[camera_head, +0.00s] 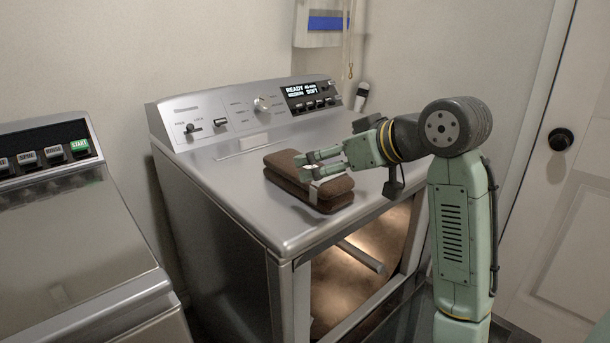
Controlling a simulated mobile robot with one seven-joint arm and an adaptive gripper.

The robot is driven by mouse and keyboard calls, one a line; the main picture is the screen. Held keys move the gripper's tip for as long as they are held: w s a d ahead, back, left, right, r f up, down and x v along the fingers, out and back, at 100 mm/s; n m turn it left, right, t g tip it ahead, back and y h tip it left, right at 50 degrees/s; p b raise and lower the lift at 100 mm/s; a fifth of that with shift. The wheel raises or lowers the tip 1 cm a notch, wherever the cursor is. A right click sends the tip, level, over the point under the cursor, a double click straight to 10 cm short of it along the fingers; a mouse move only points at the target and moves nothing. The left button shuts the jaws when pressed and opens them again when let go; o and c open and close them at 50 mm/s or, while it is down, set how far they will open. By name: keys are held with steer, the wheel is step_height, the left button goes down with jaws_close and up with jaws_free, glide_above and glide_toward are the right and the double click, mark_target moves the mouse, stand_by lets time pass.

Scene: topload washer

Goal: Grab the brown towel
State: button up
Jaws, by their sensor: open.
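The brown towel (334,196) lies folded on the silver top of the washer-like machine (240,212), near its front edge. A light band shows around it near its right end. My gripper (304,168) reaches in from the right, with its fingers pointing left over the towel. The fingers are apart. They look at or just above the towel's upper surface; I cannot tell whether they touch it. Part of the towel is hidden behind the fingers.
The machine's raised control panel (230,118) stands behind the towel. Its front has a bar handle (362,257) and a lit window. A second silver appliance (75,240) stands at left. A white door (560,200) is at right. The machine top left of the towel is clear.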

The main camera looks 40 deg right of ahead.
steer(key=p+x, duration=0.1)
steer(key=x, duration=0.4)
steer(key=shift+w+f, duration=0.15)
steer(key=shift+f, duration=0.05)
steer(key=c, duration=1.5)
